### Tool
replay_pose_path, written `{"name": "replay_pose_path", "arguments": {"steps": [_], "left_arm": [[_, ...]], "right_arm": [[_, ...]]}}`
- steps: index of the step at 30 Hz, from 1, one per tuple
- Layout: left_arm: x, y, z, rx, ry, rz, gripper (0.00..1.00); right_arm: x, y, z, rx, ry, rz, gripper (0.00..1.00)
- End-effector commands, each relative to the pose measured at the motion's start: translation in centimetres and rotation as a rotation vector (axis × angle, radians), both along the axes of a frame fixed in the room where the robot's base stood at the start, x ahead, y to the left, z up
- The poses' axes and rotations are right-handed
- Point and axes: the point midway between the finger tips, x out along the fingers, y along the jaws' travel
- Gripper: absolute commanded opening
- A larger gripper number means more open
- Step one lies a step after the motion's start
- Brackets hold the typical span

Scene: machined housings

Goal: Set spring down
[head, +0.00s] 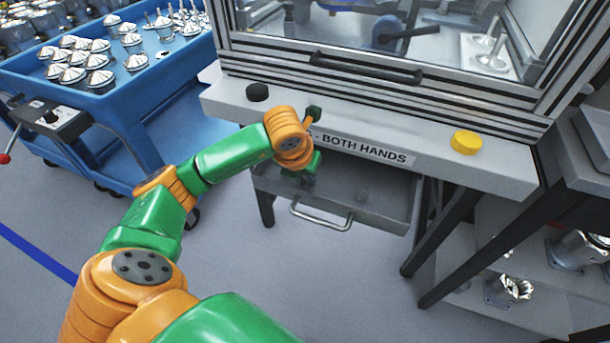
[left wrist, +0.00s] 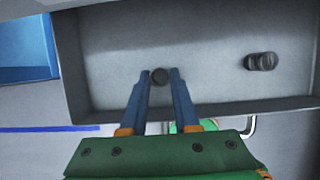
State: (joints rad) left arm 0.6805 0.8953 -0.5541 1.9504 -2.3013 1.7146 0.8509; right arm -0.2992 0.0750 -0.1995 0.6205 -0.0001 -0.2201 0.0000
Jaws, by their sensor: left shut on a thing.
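My left gripper (head: 309,180) reaches into or over the open grey drawer (head: 385,190) below the machine's front ledge. In the head view my arm hides the held spring. My right gripper is not in view.
The drawer has a metal handle (head: 321,216) at its front. The ledge above carries a black button (head: 257,92) and a yellow button (head: 466,142). A blue cart (head: 140,85) with metal housings stands left. A shelf with metal parts stands right.

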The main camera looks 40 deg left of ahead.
Motion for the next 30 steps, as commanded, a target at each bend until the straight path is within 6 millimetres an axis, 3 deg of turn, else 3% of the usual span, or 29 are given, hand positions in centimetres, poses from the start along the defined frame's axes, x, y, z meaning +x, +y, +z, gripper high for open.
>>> {"name": "replay_pose_path", "arguments": {"steps": [6,7,10,18,22,30], "left_arm": [[0.0,0.0,-0.4,-0.001,0.0,0.0,0.0],[0.0,0.0,-0.4,-0.001,0.0,0.0,0.32],[0.0,0.0,-0.3,-0.001,0.0,0.0,0.59],[0.0,0.0,-0.2,-0.001,0.0,0.0,0.59],[-0.1,-0.1,0.8,-0.001,-0.003,0.0,0.59],[-2.6,-0.7,7.2,0.0,-0.006,-0.001,0.59]], "right_arm": [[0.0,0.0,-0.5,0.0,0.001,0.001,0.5],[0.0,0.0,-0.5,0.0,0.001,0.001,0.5],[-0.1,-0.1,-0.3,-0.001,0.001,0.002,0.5],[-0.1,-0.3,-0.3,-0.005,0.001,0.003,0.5],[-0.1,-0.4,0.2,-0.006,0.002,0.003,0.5],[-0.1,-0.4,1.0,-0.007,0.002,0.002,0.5]]}}
